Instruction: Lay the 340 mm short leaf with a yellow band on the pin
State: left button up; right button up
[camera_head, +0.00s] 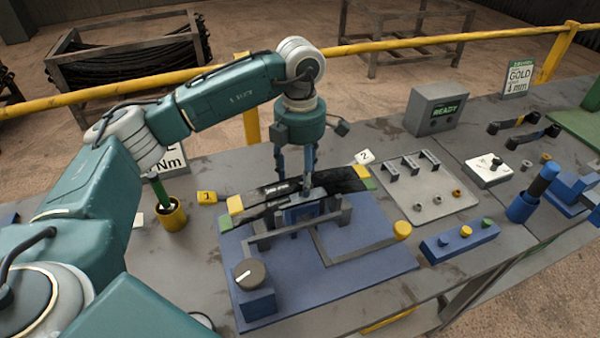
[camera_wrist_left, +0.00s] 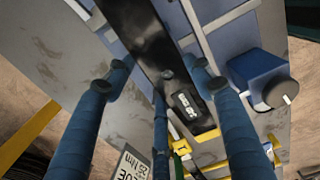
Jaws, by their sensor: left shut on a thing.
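A dark leaf with a yellow band (camera_head: 235,205) at its end lies along the blue fixture (camera_head: 340,279), just above or on a leaf with green ends (camera_head: 225,224). I cannot tell if the two touch. My left gripper (camera_head: 297,180) points down over the fixture, its fingers on either side of the dark leaf stack. In the left wrist view a dark leaf (camera_wrist_left: 145,35) runs between the two blue fingers of my gripper (camera_wrist_left: 152,80). My right gripper is not in view.
The fixture carries a grey knob (camera_head: 250,273) and a bar with a yellow end (camera_head: 402,230). A grey tray with clips (camera_head: 440,205), a blue block with buttons (camera_head: 460,241) and a yellow cup (camera_head: 172,215) stand around it. A yellow rail (camera_head: 200,77) runs behind.

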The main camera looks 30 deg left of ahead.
pick_arm(q)
jog(key=shift+f+b, duration=1.1)
jog(key=shift+f, duration=0.3)
jog(key=o, duration=1.4)
jog(key=shift+c, duration=0.2)
jog(key=o, duration=0.5)
jog(key=shift+s+f, duration=0.1)
jog(key=shift+r+p, duration=0.5)
jog(key=shift+r, duration=0.35)
jog(key=shift+r+p, duration=1.6)
jog(key=shift+r, duration=1.15)
